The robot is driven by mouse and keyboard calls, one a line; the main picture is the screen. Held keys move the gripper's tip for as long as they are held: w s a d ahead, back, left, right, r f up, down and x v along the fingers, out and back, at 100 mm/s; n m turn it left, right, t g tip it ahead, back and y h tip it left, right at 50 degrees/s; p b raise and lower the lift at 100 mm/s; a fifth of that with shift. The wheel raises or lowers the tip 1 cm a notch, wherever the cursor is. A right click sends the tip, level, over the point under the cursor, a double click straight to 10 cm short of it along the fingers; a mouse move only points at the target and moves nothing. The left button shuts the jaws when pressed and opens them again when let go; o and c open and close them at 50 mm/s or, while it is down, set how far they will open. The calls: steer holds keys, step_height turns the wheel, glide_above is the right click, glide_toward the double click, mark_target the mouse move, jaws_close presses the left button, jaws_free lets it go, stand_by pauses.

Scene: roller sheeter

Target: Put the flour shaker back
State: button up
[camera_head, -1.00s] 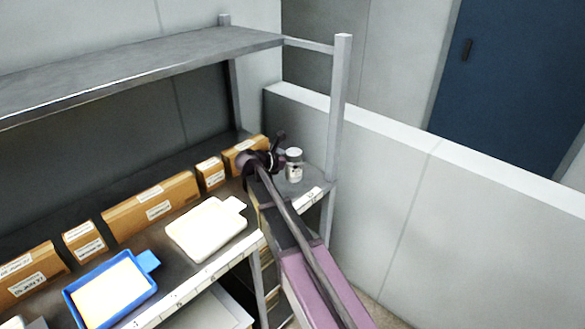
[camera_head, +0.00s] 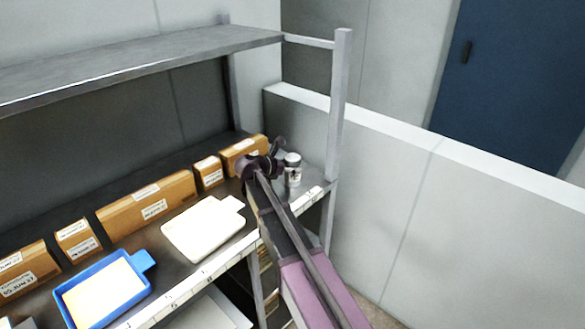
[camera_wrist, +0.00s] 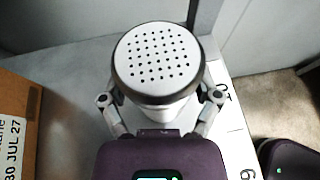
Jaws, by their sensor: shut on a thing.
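The flour shaker (camera_wrist: 158,58) has a round perforated metal lid with a dark rim. In the wrist view it stands between the two fingers of my gripper (camera_wrist: 160,108), which is shut on it. In the head view the shaker (camera_head: 293,172) shows at the right end of the shelf, close to the corner post. It looks upright on or just above the shelf surface (camera_head: 318,181); I cannot tell whether its base touches. My gripper's fingertips are largely hidden in the head view by the wrist and arm.
Cardboard boxes (camera_head: 147,204) line the back of the shelf, one close left of my gripper (camera_wrist: 17,125). A white tray (camera_head: 203,229) and a blue tray (camera_head: 103,289) lie to the left. A post (camera_head: 338,110) and a low wall (camera_head: 440,190) bound the right side.

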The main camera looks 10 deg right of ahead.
steer(key=shift+f, duration=0.1)
steer(key=o, duration=1.1)
steer(key=shift+s+a+r, duration=0.15)
steer(key=shift+a+r, duration=0.1)
steer(key=p+v, duration=0.4)
steer(key=v, duration=0.7)
steer(key=shift+p, duration=0.3)
steer(key=shift+s+a+r, duration=0.1)
steer(key=shift+s, duration=0.05)
